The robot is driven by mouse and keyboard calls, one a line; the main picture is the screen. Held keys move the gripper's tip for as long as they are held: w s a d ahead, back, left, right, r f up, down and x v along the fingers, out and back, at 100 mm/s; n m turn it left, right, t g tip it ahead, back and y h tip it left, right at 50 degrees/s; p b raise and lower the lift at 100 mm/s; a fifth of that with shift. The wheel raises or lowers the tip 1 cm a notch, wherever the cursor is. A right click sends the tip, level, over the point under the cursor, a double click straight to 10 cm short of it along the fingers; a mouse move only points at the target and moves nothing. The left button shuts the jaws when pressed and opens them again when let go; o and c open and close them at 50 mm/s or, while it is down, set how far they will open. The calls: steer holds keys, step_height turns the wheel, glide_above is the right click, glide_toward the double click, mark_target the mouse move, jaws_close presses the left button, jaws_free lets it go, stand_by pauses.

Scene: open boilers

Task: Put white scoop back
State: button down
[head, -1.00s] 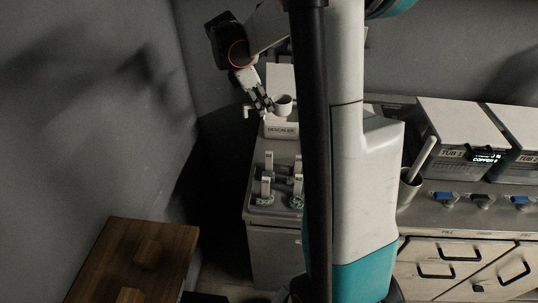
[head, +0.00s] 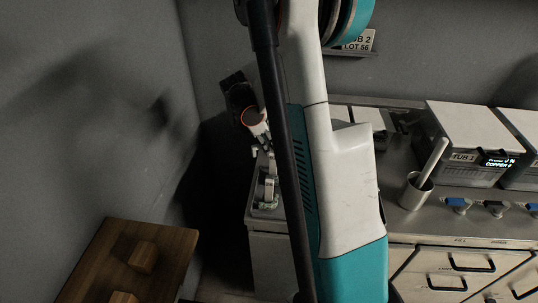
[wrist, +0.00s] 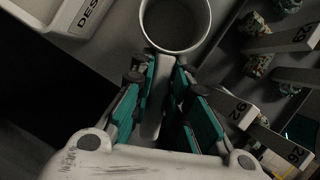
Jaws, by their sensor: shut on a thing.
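The white scoop is in the wrist view, with its round cup (wrist: 176,22) at the top centre, open side towards the camera and seemingly empty. Its handle (wrist: 154,110) runs down between the teal-padded fingers of my gripper (wrist: 158,72), which is shut on it. In the head view my gripper (head: 264,142) hangs above the counter at the left; the scoop is hidden there behind my arm. The descaler tub (wrist: 68,14), white with a printed label, is at the upper left of the wrist view, left of the scoop and apart from it.
Several numbered tags (wrist: 285,38) with pale stone-like bases stand in a tray right of the scoop. A wooden table (head: 105,245) is at the lower left.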

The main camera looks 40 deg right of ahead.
step_height(320, 180, down, 4)
steer(key=shift+b, duration=0.5)
steer(key=shift+r, duration=0.1)
steer(key=c, duration=2)
jaws_free()
steer(key=shift+f, duration=0.2)
steer(key=o, duration=0.4)
steer(key=shift+o, duration=0.2)
steer(key=shift+r, duration=0.1)
steer(key=p+v, duration=0.3)
steer(key=v, duration=0.9)
steer(key=shift+r, duration=0.15)
